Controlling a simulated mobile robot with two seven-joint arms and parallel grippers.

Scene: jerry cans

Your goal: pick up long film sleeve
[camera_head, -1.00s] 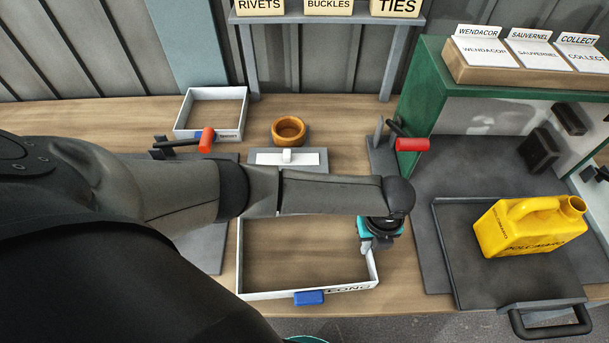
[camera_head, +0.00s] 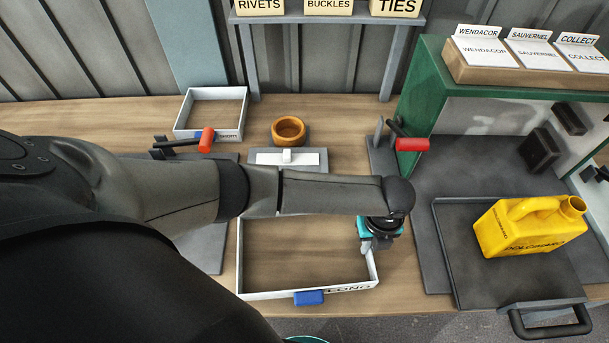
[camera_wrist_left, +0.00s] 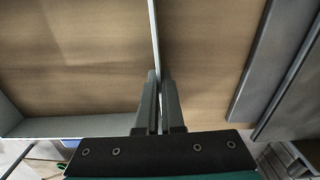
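I cannot make out a long film sleeve in either view. The white-walled tray marked LONG (camera_head: 262,295) looks empty, though a clear sleeve might not show. My left gripper (camera_head: 372,245) points down at the tray's right wall, and my arm hides part of the tray's back. In the left wrist view the two fingers (camera_wrist_left: 159,75) are close together, with a narrow gap in line with the thin edge of the tray wall (camera_wrist_left: 154,30). My right gripper is out of view.
A blue piece (camera_head: 309,298) sits at the tray's front wall. A smaller white tray (camera_head: 228,134) and a wooden bowl (camera_head: 289,130) stand behind. A red-handled lever (camera_head: 411,144) and a yellow jerry can (camera_head: 528,230) on a dark tray (camera_head: 458,275) are to the right.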

